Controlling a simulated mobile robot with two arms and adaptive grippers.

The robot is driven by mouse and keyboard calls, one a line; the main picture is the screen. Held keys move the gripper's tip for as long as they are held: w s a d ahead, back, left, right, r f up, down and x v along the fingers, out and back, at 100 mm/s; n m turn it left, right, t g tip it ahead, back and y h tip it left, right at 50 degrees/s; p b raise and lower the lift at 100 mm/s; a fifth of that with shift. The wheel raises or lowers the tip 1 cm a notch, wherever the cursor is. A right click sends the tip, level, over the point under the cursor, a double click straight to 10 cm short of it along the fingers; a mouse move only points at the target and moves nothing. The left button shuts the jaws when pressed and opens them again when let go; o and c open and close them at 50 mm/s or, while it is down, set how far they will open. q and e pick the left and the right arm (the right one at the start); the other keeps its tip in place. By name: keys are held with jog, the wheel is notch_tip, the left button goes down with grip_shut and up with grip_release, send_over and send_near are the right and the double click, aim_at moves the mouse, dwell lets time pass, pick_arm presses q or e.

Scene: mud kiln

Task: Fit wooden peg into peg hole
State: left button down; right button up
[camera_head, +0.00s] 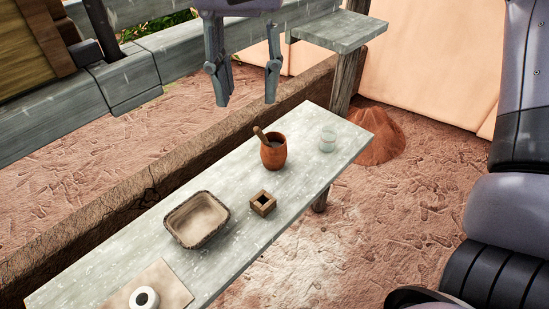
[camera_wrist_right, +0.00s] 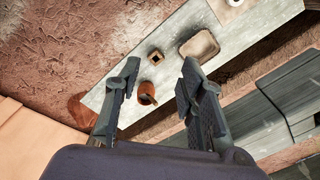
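A small wooden block with a dark square hole (camera_head: 263,203) sits on the grey bench. It also shows in the right wrist view (camera_wrist_right: 156,56). An orange clay pot (camera_head: 273,155) stands behind it, and a wooden peg-like stick (camera_head: 261,135) leans out of its top; its lower end is hidden in the pot. The pot shows between my fingers in the right wrist view (camera_wrist_right: 146,92). My right gripper (camera_head: 246,100) is open and empty, fingers pointing down, above and apart from the bench and pot. My left gripper is not in view.
The narrow bench (camera_head: 322,178) also holds a shallow rough-rimmed tray (camera_head: 172,233), a clear glass (camera_head: 328,141) and a white roll (camera_head: 144,299) on a tan sheet. A low mud wall (camera_head: 130,205) runs behind it. A reddish dirt mound (camera_head: 378,140) lies beyond the right end.

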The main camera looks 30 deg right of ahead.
notch_tip(320, 180, down, 15)
jog(key=w+d+n+b, duration=0.1)
jog(key=d+n+b, duration=0.1)
jog(key=b, duration=0.2)
jog(key=shift+w+d+b, duration=0.15)
jog(key=shift+w+b, duration=0.05)
jog(key=shift+b, duration=0.15)
